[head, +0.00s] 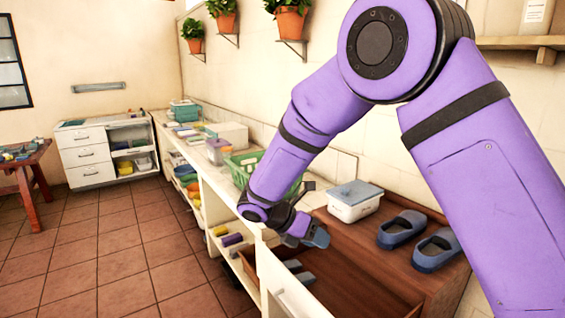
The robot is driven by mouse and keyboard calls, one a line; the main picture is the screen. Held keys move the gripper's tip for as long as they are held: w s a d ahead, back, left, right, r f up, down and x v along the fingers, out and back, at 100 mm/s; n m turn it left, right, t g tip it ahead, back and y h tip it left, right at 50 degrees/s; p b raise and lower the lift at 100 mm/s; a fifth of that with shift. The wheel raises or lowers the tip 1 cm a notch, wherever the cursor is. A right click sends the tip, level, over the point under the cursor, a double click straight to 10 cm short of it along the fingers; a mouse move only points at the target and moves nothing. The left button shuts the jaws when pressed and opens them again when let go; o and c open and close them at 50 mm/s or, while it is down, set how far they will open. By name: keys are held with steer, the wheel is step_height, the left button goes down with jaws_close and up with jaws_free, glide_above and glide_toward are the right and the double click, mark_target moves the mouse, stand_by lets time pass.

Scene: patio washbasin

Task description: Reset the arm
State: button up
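My purple arm reaches from the upper right down to the left, over the counter edge. Whether the fingers are open or shut is unclear.
A lidded white box (354,201) and two blue clogs (402,229) (436,250) stand on the brown top. A green basket (241,167) is behind my wrist. The tiled floor at left is clear.

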steer(key=s+d+r+m+y, duration=0.3)
steer(key=s+d+r+m, duration=0.2)
steer(key=d+r+m, duration=0.25)
steer(key=s+d+r+m+y, duration=0.3)
steer(key=s+d+r+m, duration=0.3)
steer(key=d+r, duration=0.25)
steer(key=s+d+r+m+t+y, duration=0.2)
steer(key=s+d+r+m, duration=0.1)
steer(key=s+m, duration=0.4)
steer(key=s+d+r+m+t+y, duration=0.2)
steer(key=s+m, duration=0.4)
steer(key=s, duration=0.4)
steer(key=shift+d+r+m, duration=0.35)
steer(key=shift+d+r, duration=0.15)
steer(key=shift+d, duration=0.25)
